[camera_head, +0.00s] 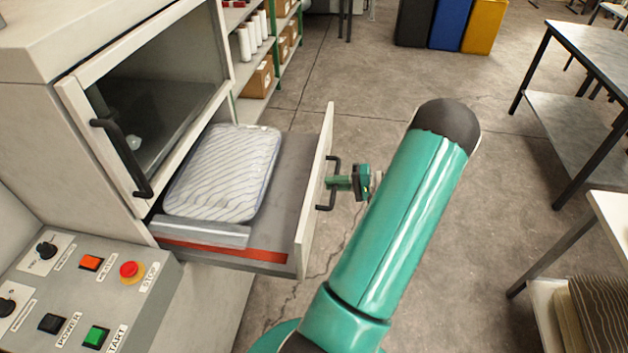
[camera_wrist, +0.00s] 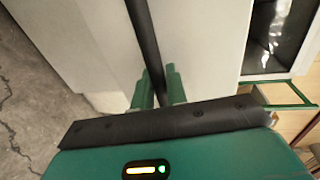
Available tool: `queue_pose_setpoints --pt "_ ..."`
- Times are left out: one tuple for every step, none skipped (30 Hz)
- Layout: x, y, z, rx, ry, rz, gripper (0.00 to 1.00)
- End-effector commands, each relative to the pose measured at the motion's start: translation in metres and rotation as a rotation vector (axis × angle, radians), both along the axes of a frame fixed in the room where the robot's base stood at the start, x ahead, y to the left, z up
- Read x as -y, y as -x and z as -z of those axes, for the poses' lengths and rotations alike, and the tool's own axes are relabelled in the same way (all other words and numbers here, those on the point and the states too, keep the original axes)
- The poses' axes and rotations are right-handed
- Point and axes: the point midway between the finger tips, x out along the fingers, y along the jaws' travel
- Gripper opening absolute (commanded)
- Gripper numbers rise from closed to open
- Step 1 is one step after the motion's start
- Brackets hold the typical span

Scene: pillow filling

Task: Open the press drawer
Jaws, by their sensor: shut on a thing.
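The press drawer (camera_head: 310,190) stands pulled out from the press (camera_head: 45,105), with its inside in view. A striped pillow (camera_head: 225,172) lies flat in it, towards the press side. My gripper (camera_head: 334,184) is at the black handle (camera_head: 331,165) on the drawer's front. In the wrist view my gripper's green fingers (camera_wrist: 160,88) stand on either side of the handle bar (camera_wrist: 146,45) and are shut on it. The drawer's pale front (camera_wrist: 205,45) fills the space behind the bar. My arm hides part of the floor beside the drawer.
A control panel (camera_head: 85,295) with buttons and knobs is at the lower left. The press window door with its black handle (camera_head: 122,158) is above the drawer. Shelves (camera_head: 265,55) stand behind. Tables (camera_head: 590,45) stand at the right; the floor (camera_head: 330,75) between is open.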

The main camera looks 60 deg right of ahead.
Motion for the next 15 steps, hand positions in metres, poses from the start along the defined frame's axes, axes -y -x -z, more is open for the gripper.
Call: queue_pose_setpoints --pt "0.002 0.007 0.000 0.001 -0.001 -0.001 0.00" --pt "0.003 0.010 0.000 0.001 -0.001 -0.001 0.00" --pt "0.005 0.014 0.000 0.001 -0.002 -0.001 0.00" --pt "0.005 0.016 0.000 0.001 -0.002 -0.001 0.00" --pt "0.006 0.018 0.000 0.001 -0.002 -0.001 0.00" --pt "0.007 0.020 0.000 0.001 -0.002 -0.002 0.00" --pt "0.007 0.021 0.000 0.001 -0.002 -0.002 0.00" --pt "0.007 0.022 0.000 0.001 -0.002 -0.002 0.00" --pt "0.008 0.023 0.000 0.001 -0.002 -0.003 0.00" --pt "0.008 0.024 0.000 0.001 -0.002 -0.003 0.00" --pt "0.008 0.024 0.000 0.001 -0.002 -0.003 0.00" --pt "0.008 0.024 0.000 0.001 -0.002 -0.003 0.00" --pt "0.008 0.024 0.000 0.001 -0.002 -0.003 0.00" --pt "0.008 0.024 0.000 0.001 -0.002 -0.003 0.00" --pt "0.008 0.024 0.000 0.001 -0.002 -0.003 0.00"
